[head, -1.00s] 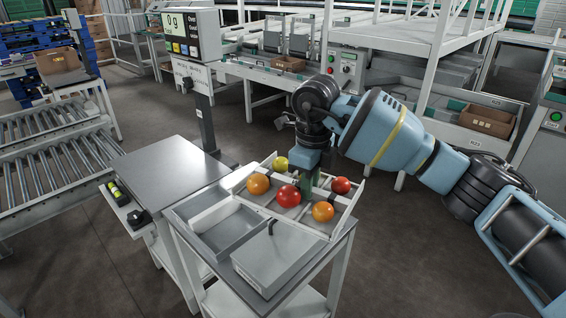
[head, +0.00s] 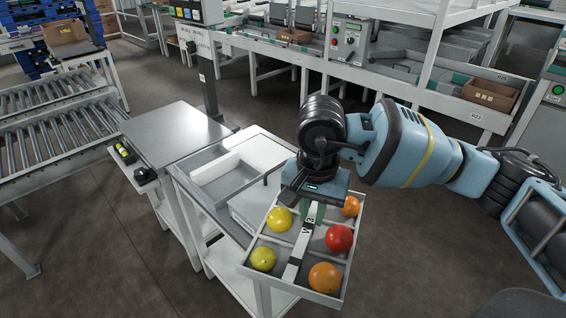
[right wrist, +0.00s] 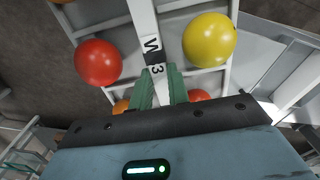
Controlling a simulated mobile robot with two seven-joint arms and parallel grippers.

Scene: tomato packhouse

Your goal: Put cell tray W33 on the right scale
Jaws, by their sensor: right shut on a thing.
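The cell tray (head: 297,260) is light grey with several red, orange and yellow tomatoes in its cells. Its central bar carries a label with a W and a 3 in the right wrist view (right wrist: 151,45); the rest of the label is not clear. My right gripper (head: 311,212) points down and is shut on this bar, with green fingers either side of it (right wrist: 165,88). The tray hangs at the cart's near right corner, partly past its edge. The scale's bare steel platform (head: 175,133) is at the left. My left gripper is not in view.
The scale's post (head: 208,85) rises behind the platform. A roller conveyor (head: 50,125) is at far left. Open floor lies at the front right.

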